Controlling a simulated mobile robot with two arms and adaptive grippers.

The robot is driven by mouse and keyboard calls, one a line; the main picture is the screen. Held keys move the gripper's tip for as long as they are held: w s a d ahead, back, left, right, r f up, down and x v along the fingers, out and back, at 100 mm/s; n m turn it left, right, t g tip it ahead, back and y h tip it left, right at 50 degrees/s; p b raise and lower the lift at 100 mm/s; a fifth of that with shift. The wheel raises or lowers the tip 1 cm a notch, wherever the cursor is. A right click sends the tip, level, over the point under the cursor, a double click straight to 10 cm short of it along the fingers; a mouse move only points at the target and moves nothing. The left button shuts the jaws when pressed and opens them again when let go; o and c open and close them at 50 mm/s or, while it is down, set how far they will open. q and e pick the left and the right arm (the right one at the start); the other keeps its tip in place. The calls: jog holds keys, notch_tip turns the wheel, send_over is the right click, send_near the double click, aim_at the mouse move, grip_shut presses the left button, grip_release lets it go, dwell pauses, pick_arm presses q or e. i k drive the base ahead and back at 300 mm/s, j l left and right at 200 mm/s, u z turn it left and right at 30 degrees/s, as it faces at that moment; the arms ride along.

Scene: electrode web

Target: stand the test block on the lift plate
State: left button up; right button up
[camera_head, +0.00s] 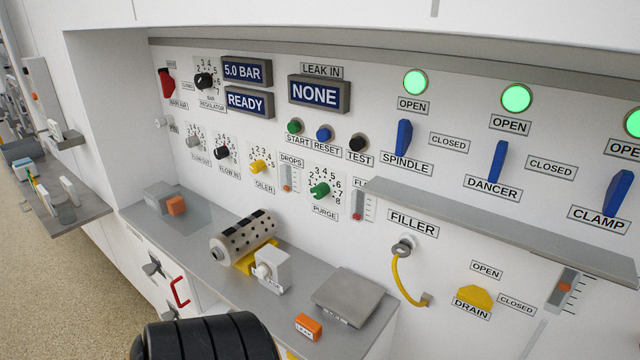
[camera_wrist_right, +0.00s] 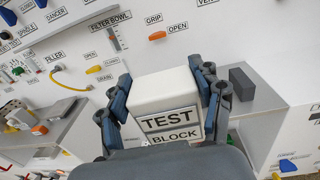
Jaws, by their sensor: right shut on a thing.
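The test block (camera_wrist_right: 172,103) is a white block with a "TEST BLOCK" label. In the right wrist view it is held between the blue-grey fingers of my right gripper (camera_wrist_right: 167,95), which is shut on it. The block is upright relative to the wrist camera and covers part of the panel behind. A flat square grey plate (camera_head: 348,297), which looks like the lift plate, lies bare on the ledge in the head view; its label is too small to read. The head view shows neither the test block nor either gripper.
A grey shelf (camera_head: 500,225) juts out above right. A yellow filler hose (camera_head: 402,279) hangs behind the plate.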

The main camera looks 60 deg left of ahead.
aim_at(349, 293)
jog(key=j+u, duration=0.15)
jog(key=u, duration=0.25)
jog(key=j+u, duration=0.15)
jog(key=u, duration=0.25)
jog(key=i+j+u, duration=0.1)
jog(key=u, duration=0.3)
jog(key=i+j+u, duration=0.1)
jog(key=u, duration=0.25)
jog(key=i+j, duration=0.4)
jog(key=j+u, duration=0.05)
